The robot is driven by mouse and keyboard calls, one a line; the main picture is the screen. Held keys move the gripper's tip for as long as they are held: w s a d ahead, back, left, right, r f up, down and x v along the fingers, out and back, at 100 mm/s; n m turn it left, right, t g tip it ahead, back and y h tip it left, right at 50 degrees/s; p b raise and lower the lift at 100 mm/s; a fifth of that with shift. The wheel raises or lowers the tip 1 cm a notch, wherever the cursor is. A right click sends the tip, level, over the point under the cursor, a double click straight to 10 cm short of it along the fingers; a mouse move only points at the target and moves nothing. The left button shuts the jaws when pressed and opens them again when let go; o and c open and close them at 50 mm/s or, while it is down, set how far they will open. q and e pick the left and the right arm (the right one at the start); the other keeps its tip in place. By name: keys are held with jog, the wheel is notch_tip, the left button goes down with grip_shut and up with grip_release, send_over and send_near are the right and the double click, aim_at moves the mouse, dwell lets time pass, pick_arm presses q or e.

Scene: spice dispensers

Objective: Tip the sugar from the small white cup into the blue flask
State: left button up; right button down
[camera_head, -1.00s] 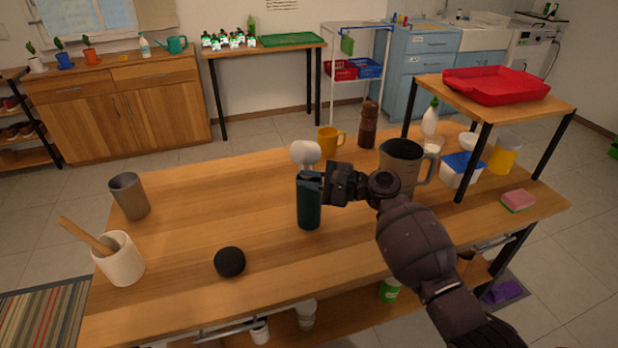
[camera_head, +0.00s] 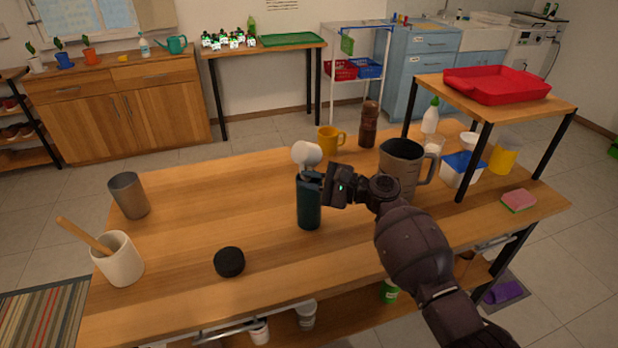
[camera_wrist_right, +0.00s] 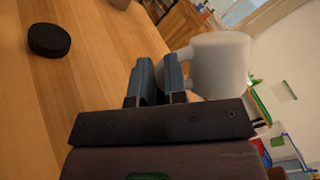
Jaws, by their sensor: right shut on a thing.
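The blue flask (camera_head: 309,204), dark teal, stands upright on the table. The small white cup (camera_head: 306,153) is in the air just above and behind the flask's top in the head view and looks tilted. It also shows large beside the fingers in the right wrist view (camera_wrist_right: 220,64). My right gripper (camera_head: 324,180) is beside the flask's top. In the right wrist view its fingers (camera_wrist_right: 158,80) are shut at the cup's handle side. The cup's inside and the sugar are hidden. My left gripper is out of view.
A black round lid (camera_head: 229,262) lies left of the flask. A dark jug (camera_head: 400,168) stands right, behind my right arm. A yellow mug (camera_head: 328,140) and a brown grinder (camera_head: 369,125) stand behind. A grey cup (camera_head: 129,195) and a white crock (camera_head: 119,259) stand left.

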jog(key=shift+f+m, duration=0.35)
jog(key=shift+m, duration=0.05)
dwell(0.4)
jog(key=shift+r+y, duration=0.15)
jog(key=shift+y, duration=0.15)
jog(key=shift+r+m+t, duration=0.1)
jog(key=shift+m+t, duration=0.2)
jog(key=shift+m, duration=0.5)
